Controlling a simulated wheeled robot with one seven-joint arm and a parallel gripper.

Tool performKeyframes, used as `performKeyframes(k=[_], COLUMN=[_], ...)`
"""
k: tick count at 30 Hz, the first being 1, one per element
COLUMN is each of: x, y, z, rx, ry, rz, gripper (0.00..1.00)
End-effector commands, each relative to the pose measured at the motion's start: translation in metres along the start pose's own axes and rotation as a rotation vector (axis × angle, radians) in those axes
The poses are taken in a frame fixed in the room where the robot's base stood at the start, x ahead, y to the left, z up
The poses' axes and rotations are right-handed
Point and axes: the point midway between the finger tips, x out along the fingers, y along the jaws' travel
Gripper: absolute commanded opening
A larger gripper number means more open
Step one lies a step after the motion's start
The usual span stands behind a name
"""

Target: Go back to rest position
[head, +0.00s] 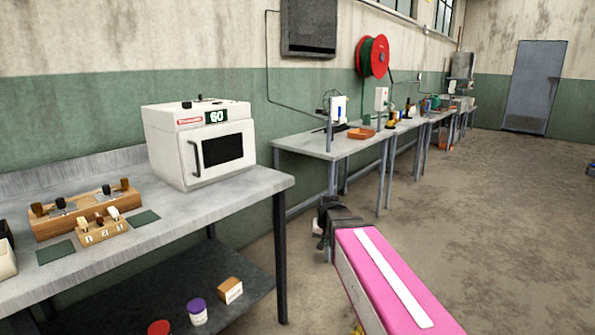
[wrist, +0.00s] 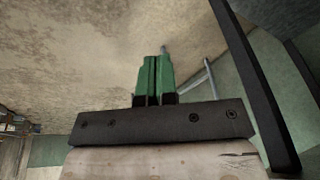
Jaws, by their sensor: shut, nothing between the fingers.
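My gripper (wrist: 154,62) shows in the wrist view with its two green fingers side by side and touching, shut and empty. Bare floor and a grey table leg lie beyond the fingertips. In the head view my pink arm reaches forward at the lower middle, to the right of the near bench. The fingers cannot be made out in that view.
A white oven (head: 203,143) stands on the near grey bench (head: 240,190), with wooden racks (head: 82,208) to its left. Jars and a small box (head: 230,290) sit on the lower shelf. More tables (head: 340,146) line the wall.

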Motion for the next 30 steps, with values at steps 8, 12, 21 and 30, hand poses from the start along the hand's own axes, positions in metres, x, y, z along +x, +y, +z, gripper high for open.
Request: performKeyframes(k=[8, 12, 21, 30], x=[0.055, 0.070, 0.079, 0.079], y=[0.073, 0.094, 0.107, 0.106], z=[0.100, 0.135, 0.156, 0.155], rx=[-0.055, -0.076, -0.093, -0.092], ry=[-0.146, -0.198, -0.232, -0.231], rz=[0.033, 0.036, 0.035, 0.035], gripper=[0.00, 0.00, 0.00, 0.00])
